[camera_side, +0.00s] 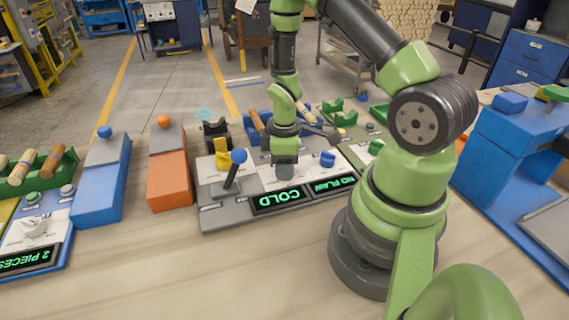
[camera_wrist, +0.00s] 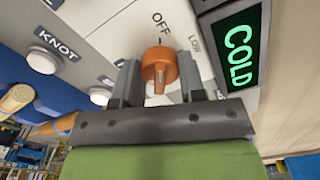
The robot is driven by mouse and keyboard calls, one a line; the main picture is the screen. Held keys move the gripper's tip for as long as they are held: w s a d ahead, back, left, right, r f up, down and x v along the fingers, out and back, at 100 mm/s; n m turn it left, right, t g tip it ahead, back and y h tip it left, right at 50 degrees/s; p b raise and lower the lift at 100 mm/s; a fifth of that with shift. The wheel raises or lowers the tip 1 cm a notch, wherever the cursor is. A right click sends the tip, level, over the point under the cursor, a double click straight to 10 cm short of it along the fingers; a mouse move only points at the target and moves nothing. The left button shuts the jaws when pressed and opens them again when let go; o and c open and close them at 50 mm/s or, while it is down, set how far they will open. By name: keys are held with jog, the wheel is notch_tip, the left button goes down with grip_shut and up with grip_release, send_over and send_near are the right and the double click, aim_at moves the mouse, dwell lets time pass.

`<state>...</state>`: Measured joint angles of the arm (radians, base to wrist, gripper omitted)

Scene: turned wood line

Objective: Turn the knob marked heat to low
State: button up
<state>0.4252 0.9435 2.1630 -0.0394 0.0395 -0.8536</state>
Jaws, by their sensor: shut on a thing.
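An orange knob (camera_wrist: 160,70) sits on a white panel (camera_wrist: 116,25) in the wrist view, and its pointer is toward the OFF mark. The word LOW is printed to the right of OFF. My gripper (camera_wrist: 158,82) is shut on the knob, one finger on each side. No heat label shows in this view. A display (camera_wrist: 240,52) beside the panel reads COLD. In the side view, my gripper (camera_side: 285,172) points down at the panel behind the COLD display (camera_side: 281,200), and it hides the knob.
A lever with a blue ball (camera_side: 238,156) stands left of my gripper, and a blue knob (camera_side: 328,158) stands to its right. White buttons (camera_wrist: 42,61) lie near the KNOT label. An orange box (camera_side: 168,178) and a blue box (camera_side: 101,180) stand farther left. The front table is clear.

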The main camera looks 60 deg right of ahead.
jog(key=m, duration=0.6)
jog(key=shift+m, duration=2.7)
jog(key=o, duration=0.6)
jog(key=shift+o, duration=0.2)
notch_tip(320, 180, up, 10)
